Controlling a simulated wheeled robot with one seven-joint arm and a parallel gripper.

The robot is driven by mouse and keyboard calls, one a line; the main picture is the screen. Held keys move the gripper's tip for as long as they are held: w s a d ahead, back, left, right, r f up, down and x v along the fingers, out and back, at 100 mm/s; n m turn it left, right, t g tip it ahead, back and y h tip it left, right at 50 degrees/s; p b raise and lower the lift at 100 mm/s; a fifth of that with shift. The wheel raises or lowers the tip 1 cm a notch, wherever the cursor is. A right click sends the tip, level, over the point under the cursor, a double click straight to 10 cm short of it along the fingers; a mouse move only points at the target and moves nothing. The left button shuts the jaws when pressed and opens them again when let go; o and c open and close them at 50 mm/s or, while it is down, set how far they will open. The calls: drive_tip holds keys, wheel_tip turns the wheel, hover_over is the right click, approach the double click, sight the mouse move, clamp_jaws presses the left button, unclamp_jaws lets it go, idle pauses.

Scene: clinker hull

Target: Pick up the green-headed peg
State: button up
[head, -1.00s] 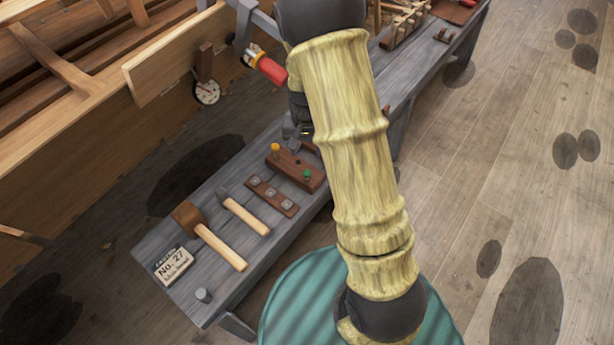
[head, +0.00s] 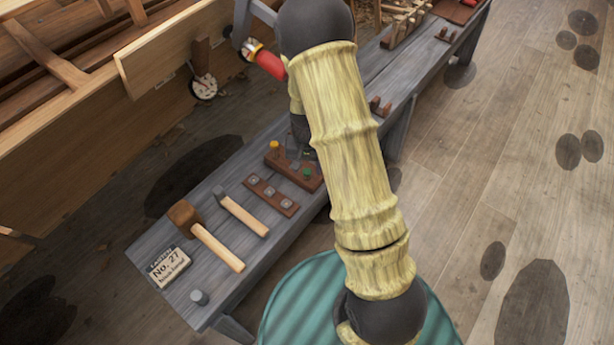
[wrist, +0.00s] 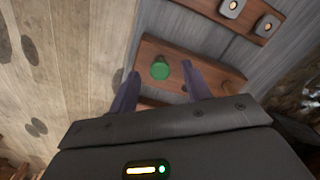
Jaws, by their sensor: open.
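The green-headed peg (head: 307,173) stands in a dark reddish-brown block (head: 283,167) on the grey bench. In the wrist view the green head (wrist: 160,69) shows round between my two finger tips in the picture, with a gap on both sides. My gripper (wrist: 160,75) is open and empty, above the block. In the head view my gripper (head: 299,158) is small and partly hidden by my forearm, close to the block. A yellow-headed peg (head: 274,146) stands at the block's far left end.
On the bench (head: 216,291), a brown strip with grey squares (head: 270,194) lies beside the block. A red-handled clamp (head: 268,63) is by the hull.

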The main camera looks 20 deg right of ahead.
sight(307, 177)
wheel_tip(307, 177, down, 3)
drive_tip(key=shift+r, duration=0.15)
drive_tip(key=shift+c, duration=0.4)
drive_tip(key=c, duration=1)
